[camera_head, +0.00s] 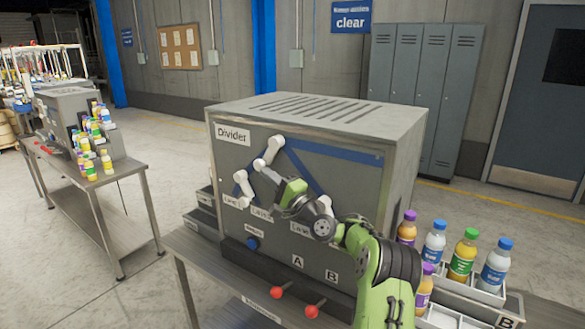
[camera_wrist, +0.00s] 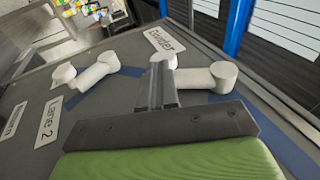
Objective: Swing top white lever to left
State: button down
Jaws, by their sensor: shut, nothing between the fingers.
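The top white lever (camera_head: 269,152) is on the front of the grey machine, just right of the "Divider" label (camera_head: 233,134). It slants, with its upper end to the right. In the wrist view the top lever (camera_wrist: 205,77) lies just beyond my fingers, which hide part of it. My gripper (camera_head: 262,172) is shut and empty, with its fingertips near the lever's lower end. The closed fingers (camera_wrist: 163,85) also show in the wrist view. I cannot tell whether they touch the lever. A second white lever (camera_head: 243,187) sits lower left.
Blue bands mark the machine's panel (camera_head: 330,152). Below are a blue knob (camera_head: 252,243) and two red knobs (camera_head: 277,293). Bottles (camera_head: 462,254) stand in trays at the right. Another table (camera_head: 125,169) with bottles stands at the left.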

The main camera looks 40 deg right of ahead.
aim_at(271, 149)
jog(key=r, duration=0.2)
jog(key=s+r+p, duration=0.1)
jog(key=r, duration=0.5)
jog(key=shift+s+p, duration=0.15)
jog(key=shift+p, duration=0.2)
jog(key=shift+w+r, duration=0.7)
jog(key=shift+r, duration=0.3)
jog(key=shift+s+p, duration=0.15)
jog(key=shift+p, duration=0.15)
